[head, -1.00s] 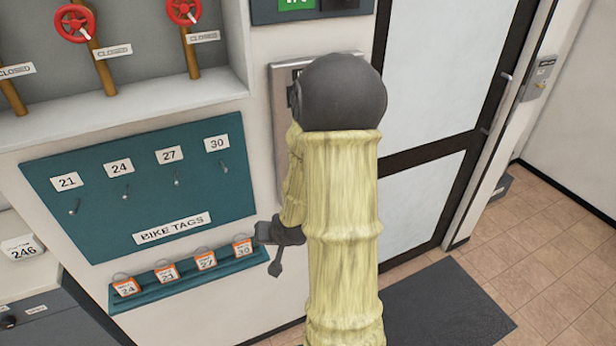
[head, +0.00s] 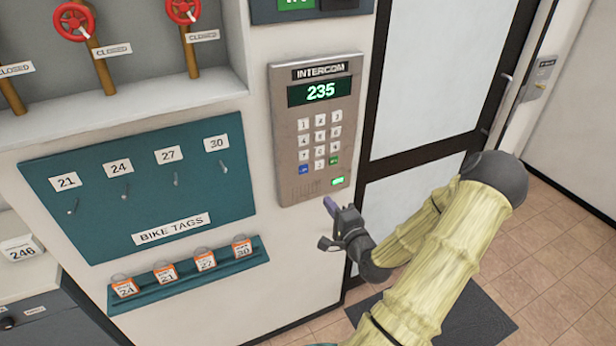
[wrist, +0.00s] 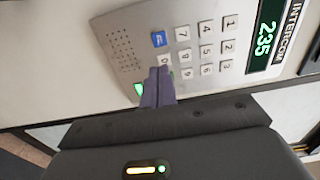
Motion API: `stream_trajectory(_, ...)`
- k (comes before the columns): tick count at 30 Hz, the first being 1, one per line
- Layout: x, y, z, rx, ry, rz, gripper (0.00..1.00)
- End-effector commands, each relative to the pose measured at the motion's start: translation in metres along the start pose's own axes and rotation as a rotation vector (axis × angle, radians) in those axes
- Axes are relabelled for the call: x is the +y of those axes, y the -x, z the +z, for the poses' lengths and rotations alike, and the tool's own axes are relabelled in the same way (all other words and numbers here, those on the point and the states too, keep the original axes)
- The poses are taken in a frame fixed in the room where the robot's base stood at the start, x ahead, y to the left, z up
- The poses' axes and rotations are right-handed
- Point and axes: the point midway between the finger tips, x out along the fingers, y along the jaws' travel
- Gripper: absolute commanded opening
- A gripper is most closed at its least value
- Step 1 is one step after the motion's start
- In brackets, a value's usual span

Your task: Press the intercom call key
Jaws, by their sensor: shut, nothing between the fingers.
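The intercom (head: 284,140) is a grey wall panel with a green-lit display (head: 320,92) reading 235. Below it are white number keys, a blue key (head: 303,169) at the bottom left and a green key (head: 334,160) at the bottom right. A brighter green lit patch (head: 337,181) sits lower. I cannot read which is the call key. My gripper (head: 330,205) is shut and empty, just below the panel's lower right corner. In the wrist view, its fingertips (wrist: 158,88) overlap the panel near the lit green patch (wrist: 139,88) and hide the green key; contact cannot be told.
A teal bike tags board (head: 140,190) with hooks and a ledge of orange tags (head: 186,272) is to the left. Red valve wheels (head: 78,22) are above it. A glazed door (head: 430,80) stands right of the intercom. A dark mat (head: 470,318) lies on the floor.

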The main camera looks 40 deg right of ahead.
Motion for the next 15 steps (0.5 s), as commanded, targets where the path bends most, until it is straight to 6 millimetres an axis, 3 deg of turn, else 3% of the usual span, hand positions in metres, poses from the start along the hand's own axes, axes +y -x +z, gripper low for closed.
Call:
stream_trajectory(8,0.000,-0.004,0.000,-0.001,0.004,0.003,0.00)
stream_trajectory(15,-0.003,-0.033,0.001,-0.003,0.004,0.001,0.00)
